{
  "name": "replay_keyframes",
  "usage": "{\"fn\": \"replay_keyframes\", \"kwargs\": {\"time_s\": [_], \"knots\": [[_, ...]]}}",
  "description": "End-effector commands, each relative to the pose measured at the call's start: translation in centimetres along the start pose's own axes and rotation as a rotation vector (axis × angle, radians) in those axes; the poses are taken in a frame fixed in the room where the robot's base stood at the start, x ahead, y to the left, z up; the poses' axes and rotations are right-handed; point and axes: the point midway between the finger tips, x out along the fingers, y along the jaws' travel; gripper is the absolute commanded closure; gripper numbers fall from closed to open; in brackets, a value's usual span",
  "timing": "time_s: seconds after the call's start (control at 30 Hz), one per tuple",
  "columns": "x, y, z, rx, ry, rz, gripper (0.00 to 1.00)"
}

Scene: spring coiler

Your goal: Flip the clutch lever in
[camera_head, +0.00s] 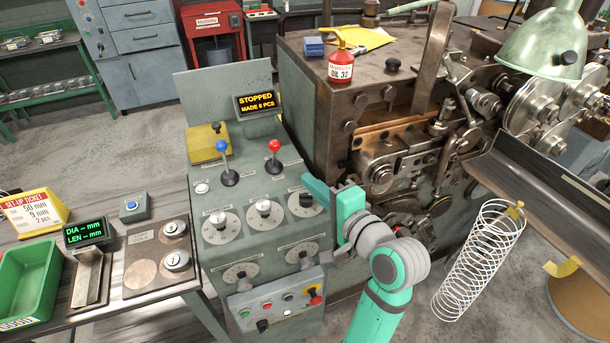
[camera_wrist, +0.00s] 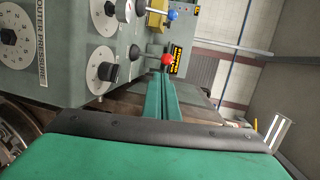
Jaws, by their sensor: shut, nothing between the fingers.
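Two levers stand on the sloped grey-green control panel (camera_head: 232,262): one with a blue ball knob (camera_head: 222,147) and one with a red ball knob (camera_head: 274,147). Their labels are too small to read, so I cannot tell which is the clutch lever. In the wrist view the red knob (camera_wrist: 166,59) shows just beyond my fingertips, and the blue knob (camera_wrist: 172,15) is farther up. My gripper (camera_head: 310,184) is shut and empty over the panel's right side, to the right of and below the red lever, apparently apart from it.
Several dials (camera_head: 264,214) sit below the levers. A display (camera_head: 256,104) behind them reads "STOPPED, MADE 0 PCS". The coiling machine (camera_head: 300,75) stands close on the right, with a wire spring (camera_head: 480,258) beside it. A bench with a green bin (camera_head: 30,278) is at left.

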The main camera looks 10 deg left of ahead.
Motion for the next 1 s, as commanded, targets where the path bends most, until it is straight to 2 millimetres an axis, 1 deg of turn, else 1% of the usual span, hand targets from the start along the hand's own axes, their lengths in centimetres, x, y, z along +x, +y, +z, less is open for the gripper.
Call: {"fn": "replay_keyframes", "kwargs": {"time_s": [0.03, 0.4, 0.47, 0.6, 0.8, 1.0], "knots": [[0.9, 0.0, 0.1, 0.000, -0.004, 0.002, 1.00], [7.7, 0.0, 0.1, -0.001, -0.003, 0.001, 1.00], [8.8, 0.0, 0.2, -0.002, -0.004, 0.002, 1.00], [10.7, -0.7, 0.3, -0.003, -0.005, 0.001, 1.00], [12.1, -1.2, 0.3, -0.002, -0.005, 0.000, 1.00], [12.3, -1.3, 0.3, -0.002, -0.005, 0.000, 1.00]]}}
